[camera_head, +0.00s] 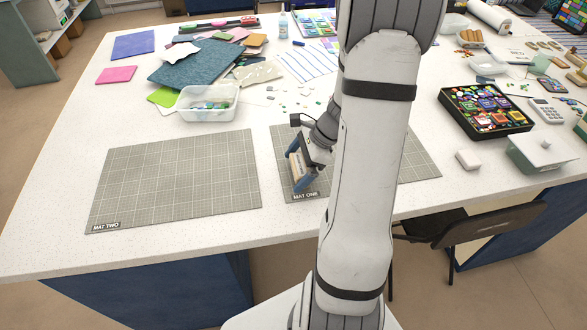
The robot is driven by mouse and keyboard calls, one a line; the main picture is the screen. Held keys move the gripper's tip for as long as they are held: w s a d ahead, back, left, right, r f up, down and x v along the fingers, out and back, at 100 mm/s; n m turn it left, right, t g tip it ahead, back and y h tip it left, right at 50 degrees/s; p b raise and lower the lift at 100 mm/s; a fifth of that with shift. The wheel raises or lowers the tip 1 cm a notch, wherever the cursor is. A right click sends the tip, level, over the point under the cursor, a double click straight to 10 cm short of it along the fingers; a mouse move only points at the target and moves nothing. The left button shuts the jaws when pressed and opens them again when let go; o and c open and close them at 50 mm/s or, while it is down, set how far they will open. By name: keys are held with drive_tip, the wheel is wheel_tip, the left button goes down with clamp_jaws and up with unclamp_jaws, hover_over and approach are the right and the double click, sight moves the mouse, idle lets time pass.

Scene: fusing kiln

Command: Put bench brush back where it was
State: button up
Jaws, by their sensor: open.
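My gripper (301,170) is low over the left part of the mat labelled MAT ONE (419,168), with its blue fingers apart. A small pale wood-coloured piece (297,167), which looks like the bench brush, shows between or just beside the fingers. I cannot tell whether they touch it or whether it rests on the mat. My arm hides the middle of this mat. The mat labelled MAT TWO (178,180) lies to the left and is bare.
A clear tub (208,103) of glass pieces stands behind the mats, with scattered chips to its right. Coloured sheets (208,62) are piled further back. A black tray (486,110) of colourful items and a lidded box (541,154) stand at right. A chair (470,225) stands at the front edge.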

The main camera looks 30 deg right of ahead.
drive_tip(key=v, duration=1)
drive_tip(key=s+a+r+n+h, duration=0.3)
drive_tip(key=s+a+r+n, duration=0.1)
drive_tip(key=a+n, duration=0.4)
drive_tip(key=s+a+r+n+t+h, duration=0.1)
drive_tip(key=s+a+r+n+h, duration=0.2)
drive_tip(key=s+a+n, duration=0.4)
drive_tip(key=a+r+n, duration=0.1)
drive_tip(key=a+n, duration=0.1)
drive_tip(key=n, duration=0.4)
drive_tip(key=shift+r+b, duration=0.15)
drive_tip(key=shift+b, duration=0.15)
